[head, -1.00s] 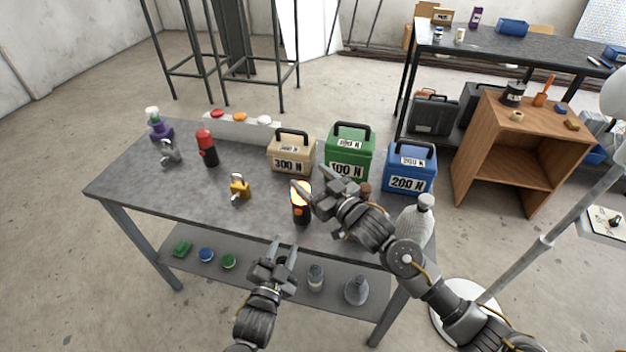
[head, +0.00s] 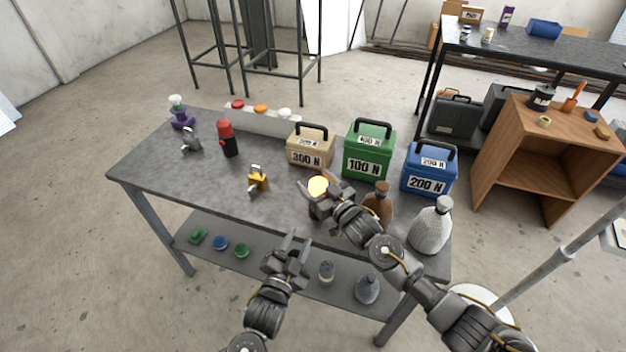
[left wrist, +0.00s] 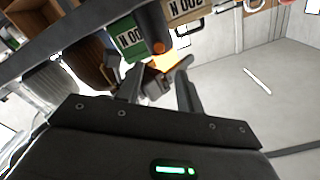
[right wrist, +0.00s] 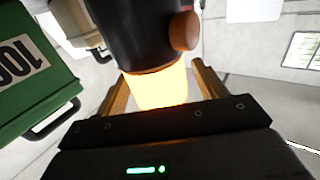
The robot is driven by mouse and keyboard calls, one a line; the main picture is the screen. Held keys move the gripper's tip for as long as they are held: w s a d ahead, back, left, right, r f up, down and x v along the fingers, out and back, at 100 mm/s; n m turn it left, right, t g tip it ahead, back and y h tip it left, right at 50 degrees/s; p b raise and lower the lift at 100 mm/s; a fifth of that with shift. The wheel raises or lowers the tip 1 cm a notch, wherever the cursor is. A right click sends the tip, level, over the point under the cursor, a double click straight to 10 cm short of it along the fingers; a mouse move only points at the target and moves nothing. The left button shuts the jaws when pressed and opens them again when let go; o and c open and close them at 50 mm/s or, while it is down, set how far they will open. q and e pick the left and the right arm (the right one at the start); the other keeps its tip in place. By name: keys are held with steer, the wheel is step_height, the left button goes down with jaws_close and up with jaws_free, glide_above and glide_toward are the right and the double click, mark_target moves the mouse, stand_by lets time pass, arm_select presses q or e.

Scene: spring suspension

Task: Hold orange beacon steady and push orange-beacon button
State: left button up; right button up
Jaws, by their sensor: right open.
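The orange beacon (head: 317,187) stands on the table with its top glowing. In the right wrist view the beacon (right wrist: 158,87) shows its bright lamp between my right gripper's fingers, and a round orange button (right wrist: 184,31) on its dark body. My right gripper (head: 320,203) is open around the beacon and partly hides it in the head view; I cannot tell whether a finger touches it. My left gripper (head: 292,244) is open and empty in front of the table's near edge, apart from the beacon. In the left wrist view the beacon's glow (left wrist: 172,63) shows beyond my left fingers.
Tan (head: 310,148), green (head: 369,150) and blue (head: 430,170) weights stand behind and right. A brown bottle (head: 379,203) and a grey bottle (head: 431,228) are close to my right arm.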

arm_select(q)
steer(key=shift+s+d+r, duration=0.1)
arm_select(e)
steer(key=shift+w+a+r, duration=0.1)
steer(key=shift+w+a, duration=0.2)
steer(key=shift+w, duration=0.1)
steer(key=shift+c, duration=0.4)
steer(key=c, duration=1)
arm_select(q)
steer(key=shift+c, duration=0.6)
arm_select(e)
steer(key=shift+c, duration=0.3)
arm_select(q)
jaws_close()
